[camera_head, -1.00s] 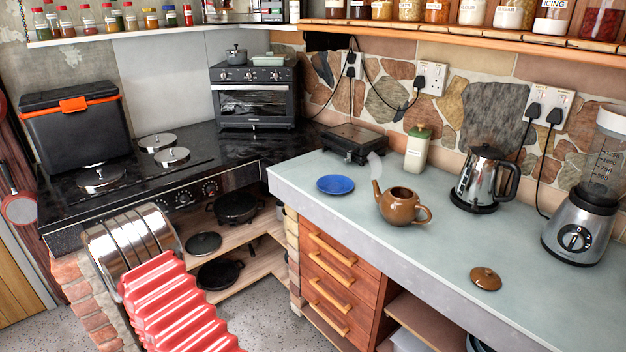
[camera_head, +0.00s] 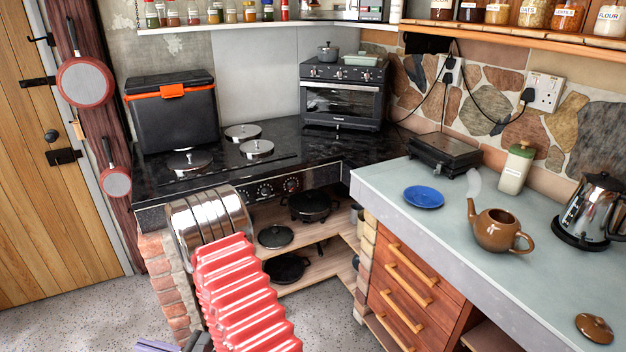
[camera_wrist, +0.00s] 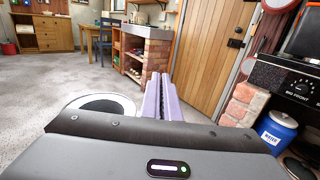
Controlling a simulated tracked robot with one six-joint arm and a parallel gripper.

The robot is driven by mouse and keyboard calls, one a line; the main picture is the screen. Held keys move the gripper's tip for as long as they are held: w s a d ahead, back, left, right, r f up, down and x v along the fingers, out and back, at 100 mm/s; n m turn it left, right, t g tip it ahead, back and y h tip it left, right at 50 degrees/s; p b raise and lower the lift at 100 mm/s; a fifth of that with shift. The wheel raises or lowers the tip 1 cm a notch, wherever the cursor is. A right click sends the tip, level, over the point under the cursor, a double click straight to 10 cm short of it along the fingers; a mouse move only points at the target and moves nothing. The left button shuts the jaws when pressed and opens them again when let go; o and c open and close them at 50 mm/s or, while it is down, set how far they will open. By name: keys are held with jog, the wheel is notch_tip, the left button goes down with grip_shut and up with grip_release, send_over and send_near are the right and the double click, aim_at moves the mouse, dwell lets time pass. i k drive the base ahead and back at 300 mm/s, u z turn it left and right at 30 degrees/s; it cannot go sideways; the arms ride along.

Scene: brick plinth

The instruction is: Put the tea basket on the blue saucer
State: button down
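The blue saucer (camera_head: 424,197) lies empty on the pale worktop in the head view. A brown teapot (camera_head: 497,231) stands to its right with its top open, its spout toward the saucer. Its lid (camera_head: 594,328) lies apart near the worktop's front edge. I cannot make out the tea basket; the teapot's inside is too dark and small to tell. My gripper's two purple fingers (camera_wrist: 161,96) are together and empty in the wrist view, pointing over the floor, far from the worktop. A purple part of it shows at the head view's bottom edge.
A black grill (camera_head: 444,153) is behind the saucer. The black stove (camera_head: 205,180) and a brick plinth (camera_head: 168,290) are left of the drawers (camera_head: 408,285). Floor is clear at left.

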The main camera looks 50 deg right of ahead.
aim_at(426, 201)
jog(key=i, duration=1.2)
jog(key=u, duration=1.65)
jog(key=i, duration=0.15)
jog(key=z, duration=4.1)
